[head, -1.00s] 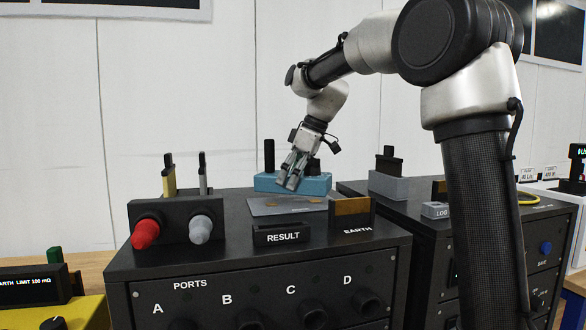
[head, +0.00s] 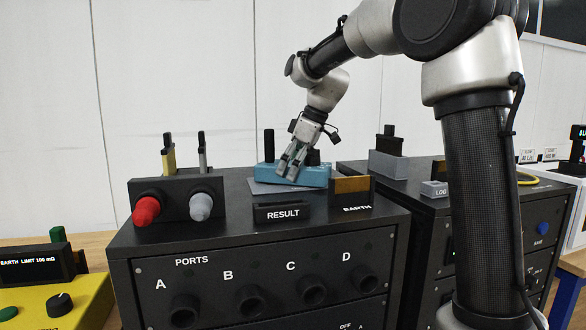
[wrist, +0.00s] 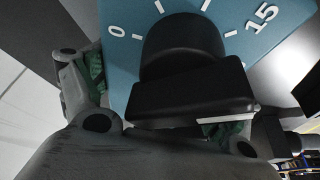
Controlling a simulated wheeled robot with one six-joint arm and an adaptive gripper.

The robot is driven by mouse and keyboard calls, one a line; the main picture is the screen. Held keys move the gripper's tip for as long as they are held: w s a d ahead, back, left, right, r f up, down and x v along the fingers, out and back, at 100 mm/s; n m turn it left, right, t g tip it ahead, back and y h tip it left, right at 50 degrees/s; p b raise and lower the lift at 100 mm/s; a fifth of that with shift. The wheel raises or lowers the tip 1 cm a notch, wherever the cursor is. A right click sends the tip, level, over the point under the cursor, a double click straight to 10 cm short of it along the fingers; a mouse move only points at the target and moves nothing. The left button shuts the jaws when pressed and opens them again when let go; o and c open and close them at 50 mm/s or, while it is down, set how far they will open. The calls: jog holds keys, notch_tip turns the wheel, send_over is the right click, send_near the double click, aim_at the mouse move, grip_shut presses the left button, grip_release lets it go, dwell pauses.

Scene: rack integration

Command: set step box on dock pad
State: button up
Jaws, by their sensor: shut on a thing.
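The step box (head: 310,178) is a blue block with dark upright parts on top, over the black cabinet. In the wrist view its blue face (wrist: 120,65) shows a scale with 0 and 15 and a black knob (wrist: 190,90). My gripper (head: 290,168) points down at the box, its fingers shut on the knob from either side. The dock pad, a thin grey plate (head: 260,187), shows at the box's left and front edges; the box hides most of it. I cannot tell whether the box touches the pad or hovers just above it.
A holder with a red and a grey probe (head: 178,198) stands left of the pad. A RESULT block (head: 283,213) and an EARTH slot block (head: 352,189) stand in front. A grey box with a black top (head: 388,160) stands on the right cabinet.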

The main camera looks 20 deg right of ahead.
jog(key=shift+f, duration=0.15)
jog(key=o, duration=1.1)
jog(key=shift+o, duration=0.2)
jog(key=v, duration=1.2)
